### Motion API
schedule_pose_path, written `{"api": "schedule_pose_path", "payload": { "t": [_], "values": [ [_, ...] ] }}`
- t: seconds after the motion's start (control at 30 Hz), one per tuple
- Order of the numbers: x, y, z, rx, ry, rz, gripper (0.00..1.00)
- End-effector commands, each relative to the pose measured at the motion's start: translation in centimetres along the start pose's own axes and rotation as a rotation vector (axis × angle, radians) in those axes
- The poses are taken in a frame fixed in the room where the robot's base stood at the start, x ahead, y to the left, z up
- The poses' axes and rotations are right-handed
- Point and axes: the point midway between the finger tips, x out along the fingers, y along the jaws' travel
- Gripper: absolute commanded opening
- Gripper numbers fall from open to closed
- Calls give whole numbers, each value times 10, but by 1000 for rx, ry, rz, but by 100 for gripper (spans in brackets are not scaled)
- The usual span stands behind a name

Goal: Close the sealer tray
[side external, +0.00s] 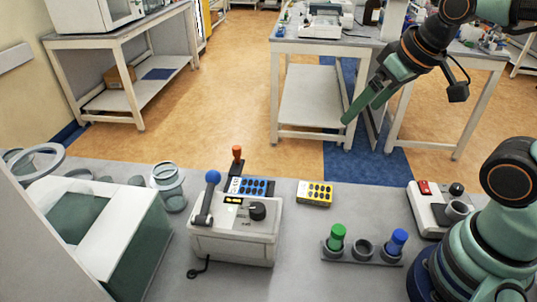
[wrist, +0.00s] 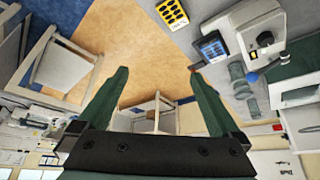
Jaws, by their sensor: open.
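The sealer (side external: 235,240) is a pale box on the bench with a blue-knobbed lever (side external: 212,180) and a black dial on top. Its tray (side external: 232,185) sticks out at the far side, holding a blue blister pack (side external: 255,187), with an orange-knobbed handle (side external: 237,155) standing up. In the wrist view the sealer (wrist: 262,35) and the blue pack (wrist: 212,48) show at the upper right. My gripper (side external: 347,120) is raised beyond the bench's far edge, right of the tray and apart from it. Its green fingers (wrist: 160,74) are apart and empty.
A yellow blister pack (side external: 315,193) lies right of the sealer. A rack (side external: 362,252) with green and blue-capped pieces stands nearer my base. A red-switched device (side external: 428,205) is at the right. Glass jars (side external: 169,190) and a large white-and-green machine (side external: 100,235) stand left.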

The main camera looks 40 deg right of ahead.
Motion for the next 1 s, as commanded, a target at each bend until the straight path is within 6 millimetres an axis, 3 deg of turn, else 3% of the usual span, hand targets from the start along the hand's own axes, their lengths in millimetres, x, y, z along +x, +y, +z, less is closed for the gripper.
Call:
{"api": "schedule_pose_path", "payload": {
  "t": [0.03, 0.1, 0.27, 0.53, 0.77, 1.0],
  "values": [
    [0, 0, 0, -1, 0, 0, 81],
    [-1, -1, -3, -6, -3, -1, 60],
    [-5, -7, -27, -45, -40, -10, 60],
    [2, -29, -97, -172, -149, -39, 60],
    [29, -54, -148, -283, -242, -65, 60],
    [76, -85, -185, -401, -337, -96, 60]
  ]
}}
